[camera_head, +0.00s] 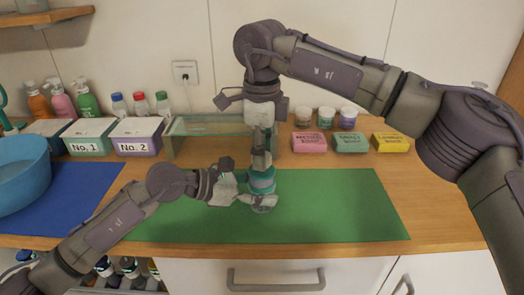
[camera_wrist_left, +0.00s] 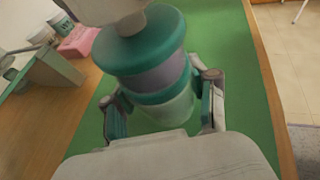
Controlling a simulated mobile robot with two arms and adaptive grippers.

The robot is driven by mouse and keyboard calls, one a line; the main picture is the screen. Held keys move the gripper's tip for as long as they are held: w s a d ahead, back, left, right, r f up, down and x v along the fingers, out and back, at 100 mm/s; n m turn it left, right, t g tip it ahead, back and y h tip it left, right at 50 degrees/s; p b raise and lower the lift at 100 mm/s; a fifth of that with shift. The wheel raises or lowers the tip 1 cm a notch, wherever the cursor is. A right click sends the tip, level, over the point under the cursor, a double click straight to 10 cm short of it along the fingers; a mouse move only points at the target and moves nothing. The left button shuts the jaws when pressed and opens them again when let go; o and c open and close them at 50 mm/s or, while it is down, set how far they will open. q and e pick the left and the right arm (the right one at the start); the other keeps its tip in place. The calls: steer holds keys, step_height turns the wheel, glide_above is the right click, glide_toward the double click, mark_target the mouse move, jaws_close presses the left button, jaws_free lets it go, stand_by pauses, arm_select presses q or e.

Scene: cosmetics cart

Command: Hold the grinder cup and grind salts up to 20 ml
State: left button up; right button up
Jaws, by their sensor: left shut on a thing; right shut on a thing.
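The grinder cup (camera_head: 261,183), teal with a paler lower part, stands upright over the green mat (camera_head: 340,205). My left gripper (camera_head: 258,201) comes in from the left and is shut around its lower part. In the left wrist view the cup (camera_wrist_left: 155,65) sits between the two fingers of the left gripper (camera_wrist_left: 163,108). My right gripper (camera_head: 262,150) points down from above and is shut on the top of the grinder. Its fingers hide much of that top. The salt level inside cannot be made out.
A glass-like box (camera_head: 190,140) stands behind the cup. Boxes No. 1 (camera_head: 90,146) and No. 2 (camera_head: 135,147) are to its left. Pink (camera_head: 309,143), green (camera_head: 351,143) and yellow (camera_head: 391,143) blocks lie behind the mat. A blue basin (camera_head: 20,178) is far left. The mat's right half is clear.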

steer(key=m, duration=1.5)
steer(key=shift+m, duration=0.3)
steer(key=m, duration=0.3)
steer(key=shift+m, duration=0.3)
steer(key=m, duration=0.4)
steer(key=shift+w+m, duration=0.1)
steer(key=shift+m, duration=0.2)
steer(key=m, duration=0.3)
steer(key=shift+m, duration=2.2)
